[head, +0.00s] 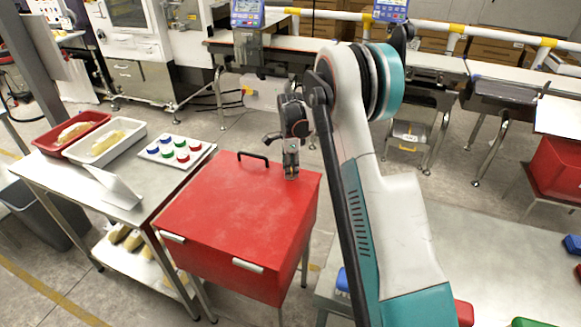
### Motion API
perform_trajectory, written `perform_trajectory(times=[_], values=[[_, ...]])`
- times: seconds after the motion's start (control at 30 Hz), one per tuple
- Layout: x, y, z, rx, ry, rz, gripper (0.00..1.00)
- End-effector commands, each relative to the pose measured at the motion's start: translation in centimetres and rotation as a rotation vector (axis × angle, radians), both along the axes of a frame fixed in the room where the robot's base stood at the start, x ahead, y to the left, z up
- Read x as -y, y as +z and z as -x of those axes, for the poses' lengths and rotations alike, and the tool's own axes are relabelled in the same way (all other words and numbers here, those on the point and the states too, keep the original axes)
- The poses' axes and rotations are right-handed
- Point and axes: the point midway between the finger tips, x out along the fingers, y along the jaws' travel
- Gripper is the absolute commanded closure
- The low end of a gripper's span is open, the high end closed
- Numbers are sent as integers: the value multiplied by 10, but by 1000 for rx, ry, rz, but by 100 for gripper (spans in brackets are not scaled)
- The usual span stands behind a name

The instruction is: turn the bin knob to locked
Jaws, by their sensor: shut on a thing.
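The red bin (236,209) stands in the middle with its lid shut. A black handle (253,156) is on the lid's back edge. My gripper (291,171) points down at the lid's back right corner. It is shut on the bin knob there, which my fingers mostly hide. I cannot tell which way the knob is turned, and no locked mark can be read.
Left of the bin, a steel table holds a red tray (72,133), a white tray (104,141) and a board of coloured caps (175,151). Conveyors run along the back. My arm covers the area right of the bin.

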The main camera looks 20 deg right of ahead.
Motion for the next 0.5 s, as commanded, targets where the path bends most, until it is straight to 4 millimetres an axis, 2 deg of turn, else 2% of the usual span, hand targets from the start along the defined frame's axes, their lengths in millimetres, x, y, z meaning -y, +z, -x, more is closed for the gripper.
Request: perform_trajectory(times=[0.5], values=[[0, 0, 0, 0, -403, -1, 89]])
